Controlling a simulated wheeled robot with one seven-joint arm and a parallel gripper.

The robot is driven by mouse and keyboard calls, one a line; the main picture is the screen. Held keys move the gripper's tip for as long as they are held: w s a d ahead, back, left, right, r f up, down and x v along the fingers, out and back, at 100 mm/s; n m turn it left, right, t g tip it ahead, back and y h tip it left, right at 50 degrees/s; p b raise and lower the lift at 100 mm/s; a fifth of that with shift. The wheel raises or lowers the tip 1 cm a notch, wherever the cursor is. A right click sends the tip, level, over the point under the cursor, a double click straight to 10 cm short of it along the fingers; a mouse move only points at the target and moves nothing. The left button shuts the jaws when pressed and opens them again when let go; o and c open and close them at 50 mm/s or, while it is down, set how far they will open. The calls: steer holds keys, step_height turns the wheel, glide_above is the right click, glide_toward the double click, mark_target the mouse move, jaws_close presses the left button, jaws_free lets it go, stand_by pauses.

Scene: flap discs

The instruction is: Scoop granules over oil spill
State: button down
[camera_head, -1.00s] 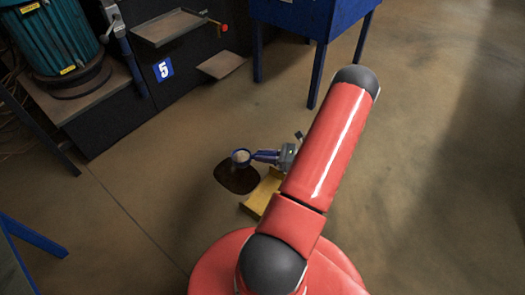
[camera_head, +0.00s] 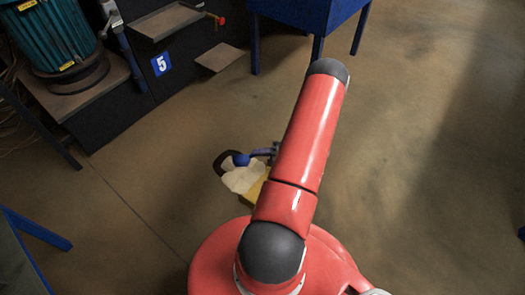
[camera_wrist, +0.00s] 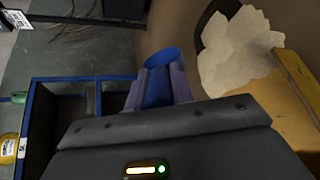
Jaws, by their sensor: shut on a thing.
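My gripper (camera_head: 272,152) is shut on the handle of a blue scoop (camera_head: 241,159). The scoop is tipped over, with its blue outside facing the head camera; no granules show on it. Pale granules (camera_head: 243,178) lie spread over much of the dark oil spill (camera_head: 221,160), whose dark edge still shows at the far left. In the wrist view, the scoop (camera_wrist: 158,66) sticks out between the fingers, left of the pale granules (camera_wrist: 238,52) and a dark strip of the spill. A yellow container (camera_head: 255,191) stands against the near right side of the granules, partly hidden by my arm.
A blue-legged table (camera_head: 300,12) stands at the back. A dark bench with a number 5 sign (camera_head: 161,65) and a teal motor (camera_head: 55,42) are at back left. A blue frame (camera_head: 38,231) is at left. The floor on the right is mostly clear.

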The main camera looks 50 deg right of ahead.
steer(key=n, duration=0.1)
steer(key=n+b, duration=0.1)
steer(key=n, duration=0.1)
steer(key=r+n+t+b, duration=0.1)
steer(key=shift+s+a+r+n, duration=0.1)
steer(key=shift+s+a+n, duration=0.2)
steer(key=shift+n, duration=0.1)
steer(key=r+n, duration=0.1)
steer(key=n, duration=0.1)
steer(key=r+n, duration=0.2)
steer(key=s+a+r+n+t+y, duration=0.1)
steer(key=r+n, duration=0.1)
steer(key=shift+b, duration=0.4)
